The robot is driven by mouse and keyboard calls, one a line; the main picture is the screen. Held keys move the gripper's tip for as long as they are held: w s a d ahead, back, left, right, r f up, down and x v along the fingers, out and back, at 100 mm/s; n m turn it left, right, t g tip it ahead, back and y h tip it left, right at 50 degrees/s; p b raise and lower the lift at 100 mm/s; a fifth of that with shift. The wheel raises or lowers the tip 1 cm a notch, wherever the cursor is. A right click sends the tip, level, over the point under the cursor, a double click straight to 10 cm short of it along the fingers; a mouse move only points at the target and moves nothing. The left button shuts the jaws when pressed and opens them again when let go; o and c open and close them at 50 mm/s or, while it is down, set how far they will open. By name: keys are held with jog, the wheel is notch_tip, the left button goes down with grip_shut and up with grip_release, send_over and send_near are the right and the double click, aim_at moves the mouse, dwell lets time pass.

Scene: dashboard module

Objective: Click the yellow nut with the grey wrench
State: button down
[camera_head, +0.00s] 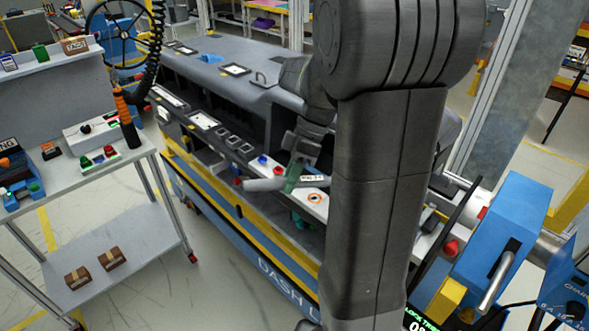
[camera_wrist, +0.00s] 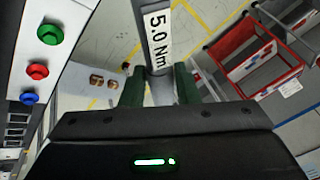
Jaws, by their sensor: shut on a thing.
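My gripper (camera_head: 292,178) has green fingers and is shut on the grey wrench (camera_head: 264,185), above the front edge of the dashboard module (camera_head: 222,50). In the wrist view my gripper (camera_wrist: 163,88) grips the wrench (camera_wrist: 158,40) between both green fingers, and a white "5.0 Nm" label faces the camera. The wrench's far end is cut off at the top there. I cannot make out a yellow nut in either view. An orange ring (camera_head: 315,198) shows on a white panel just right of the gripper. My arm hides much of the module's right side.
Green (camera_wrist: 50,34), red (camera_wrist: 37,71) and blue (camera_wrist: 29,97) knobs stick out from a pale panel in the wrist view. A white shelf cart (camera_head: 110,160) stands left of the module, with a gap of floor between.

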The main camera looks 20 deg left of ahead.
jog(key=shift+f, duration=0.15)
jog(key=shift+f+b, duration=2.1)
jog(key=shift+f, duration=0.45)
jog(key=shift+f+b, duration=0.45)
jog(key=shift+f, duration=0.05)
jog(key=shift+w+a+m+t+y, duration=0.2)
jog(key=shift+w+a+m+y, duration=0.1)
jog(key=shift+w+m, duration=0.4)
jog(key=shift+w+a+m+t+y, duration=0.2)
jog(key=shift+w+m+y, duration=0.1)
jog(key=shift+w+m, duration=0.4)
dwell(3.0)
jog(key=shift+s+d, duration=0.15)
jog(key=shift+s, duration=0.2)
